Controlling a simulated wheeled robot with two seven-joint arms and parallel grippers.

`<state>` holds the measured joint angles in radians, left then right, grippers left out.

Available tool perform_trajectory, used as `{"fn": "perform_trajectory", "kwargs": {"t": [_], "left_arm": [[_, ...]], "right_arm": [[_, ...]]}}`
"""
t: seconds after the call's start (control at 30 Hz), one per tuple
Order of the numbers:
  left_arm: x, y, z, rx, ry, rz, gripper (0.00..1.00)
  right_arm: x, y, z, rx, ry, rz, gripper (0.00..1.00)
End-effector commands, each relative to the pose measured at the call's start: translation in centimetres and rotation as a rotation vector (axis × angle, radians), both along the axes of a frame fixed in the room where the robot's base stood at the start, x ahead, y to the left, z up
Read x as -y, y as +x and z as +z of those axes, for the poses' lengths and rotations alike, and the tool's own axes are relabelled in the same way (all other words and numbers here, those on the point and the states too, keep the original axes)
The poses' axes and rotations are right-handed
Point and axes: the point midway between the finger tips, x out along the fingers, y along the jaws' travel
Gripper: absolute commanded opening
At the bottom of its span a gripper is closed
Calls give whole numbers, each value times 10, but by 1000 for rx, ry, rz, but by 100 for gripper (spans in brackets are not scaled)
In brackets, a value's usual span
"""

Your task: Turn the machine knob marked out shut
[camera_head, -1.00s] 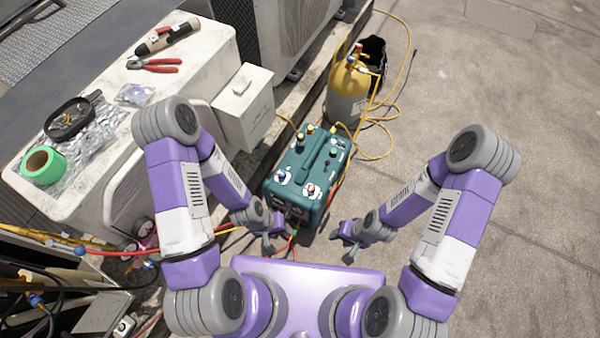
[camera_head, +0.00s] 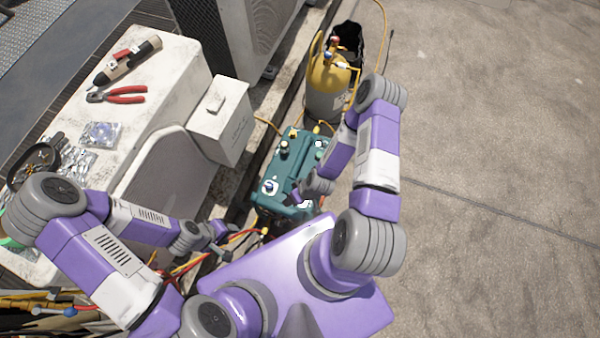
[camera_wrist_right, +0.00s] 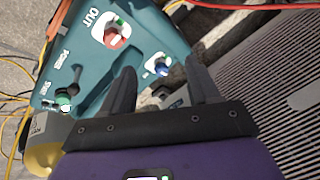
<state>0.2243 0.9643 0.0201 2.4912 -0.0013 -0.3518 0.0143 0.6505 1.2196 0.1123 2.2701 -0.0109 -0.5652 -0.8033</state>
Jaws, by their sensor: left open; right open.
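The teal machine (camera_head: 290,160) stands on the ground in the head view. In the right wrist view, a red knob (camera_wrist_right: 117,38) on a white plate sits beside the word OUT on its panel (camera_wrist_right: 85,60). A blue knob (camera_wrist_right: 160,68) is farther right and also shows in the head view (camera_head: 268,187). My right gripper (camera_wrist_right: 160,82) is open and empty, its fingers over the panel edge, with the red knob up and left of them. In the head view my right gripper (camera_head: 299,196) hides the red knob. My left gripper (camera_head: 224,243) is open and empty, left of the machine.
A green knob (camera_wrist_right: 65,97) is on the same panel. A yellow-topped cylinder (camera_head: 328,75) with hoses stands behind the machine. A grey box (camera_head: 220,120) and a white unit carrying red pliers (camera_head: 125,95) are to the left. The concrete at right is clear.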

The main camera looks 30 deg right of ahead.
Motion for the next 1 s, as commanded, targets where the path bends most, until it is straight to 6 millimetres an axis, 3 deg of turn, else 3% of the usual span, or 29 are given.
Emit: {"fn": "perform_trajectory", "kwargs": {"t": [0.2, 0.37, 0.8, 1.0], "left_arm": [[0, 0, 14, 0, 0, 0, 43], [0, 0, 17, 0, 0, 1, 43], [0, 0, -13, 1, 0, 1, 43], [0, 0, -19, 0, 0, 1, 43]], "right_arm": [[38, -2, -37, 129, -142, 140, 60], [52, -4, -50, 164, -209, 199, 60], [46, 15, -108, 172, -223, 214, 60], [43, 21, -122, 171, -224, 216, 60]]}}
